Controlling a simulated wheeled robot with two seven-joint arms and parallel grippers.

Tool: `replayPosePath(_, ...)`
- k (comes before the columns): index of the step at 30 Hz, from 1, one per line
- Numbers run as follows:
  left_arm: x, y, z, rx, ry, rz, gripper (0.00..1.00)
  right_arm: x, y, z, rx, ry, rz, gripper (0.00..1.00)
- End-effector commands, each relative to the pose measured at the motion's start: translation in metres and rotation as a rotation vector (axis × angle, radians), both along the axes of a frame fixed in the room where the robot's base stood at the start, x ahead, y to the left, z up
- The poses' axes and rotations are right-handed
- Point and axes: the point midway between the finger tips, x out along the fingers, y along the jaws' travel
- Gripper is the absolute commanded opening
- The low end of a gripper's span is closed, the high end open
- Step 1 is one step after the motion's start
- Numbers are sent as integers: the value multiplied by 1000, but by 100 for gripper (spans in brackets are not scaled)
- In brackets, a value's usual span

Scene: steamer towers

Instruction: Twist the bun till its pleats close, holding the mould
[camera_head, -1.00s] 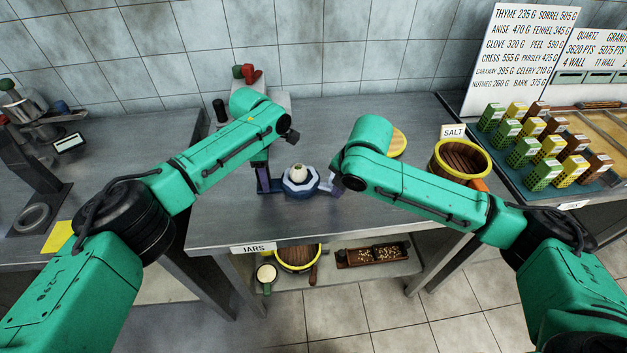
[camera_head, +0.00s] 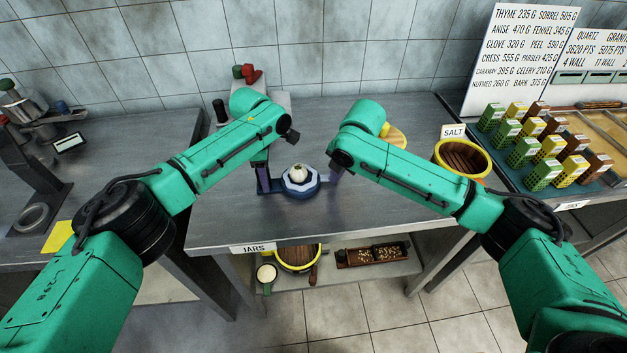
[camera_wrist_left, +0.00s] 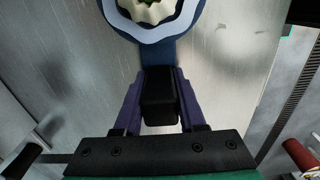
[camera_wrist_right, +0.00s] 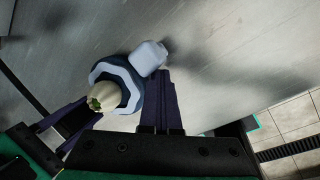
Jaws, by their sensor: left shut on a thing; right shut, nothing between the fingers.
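The mould (camera_head: 301,191) is a blue dish with a pale blue scalloped rim, standing on the metal table. The pale pleated bun (camera_head: 298,174) sits in it; green filling shows at its top in the right wrist view (camera_wrist_right: 95,103). My left gripper (camera_head: 265,184) is shut on the mould's left handle; its purple fingers show in the left wrist view (camera_wrist_left: 158,98). My right gripper (camera_wrist_right: 157,78) is shut and empty, its fingertips close beside the mould's right handle (camera_wrist_right: 149,57). I cannot tell whether they touch it.
A yellow-rimmed wooden tub (camera_head: 462,158) stands at the right with a SALT sign. Trays of small coloured boxes (camera_head: 545,150) are further right. A lower shelf holds a basket and a mug.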

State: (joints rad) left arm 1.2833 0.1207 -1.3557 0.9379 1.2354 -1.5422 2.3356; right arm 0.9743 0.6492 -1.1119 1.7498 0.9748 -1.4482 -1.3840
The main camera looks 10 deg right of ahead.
Motion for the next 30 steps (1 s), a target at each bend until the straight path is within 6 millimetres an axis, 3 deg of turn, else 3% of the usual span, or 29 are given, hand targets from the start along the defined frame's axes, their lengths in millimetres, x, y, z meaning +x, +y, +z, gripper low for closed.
replayPosePath(18,-1,0,-2,1,4,0,0,28,0,0,0,-1,-1,0)
replayPosePath(30,-1,1,-2,1,4,1,0,26,-1,6,0,-1,0,0)
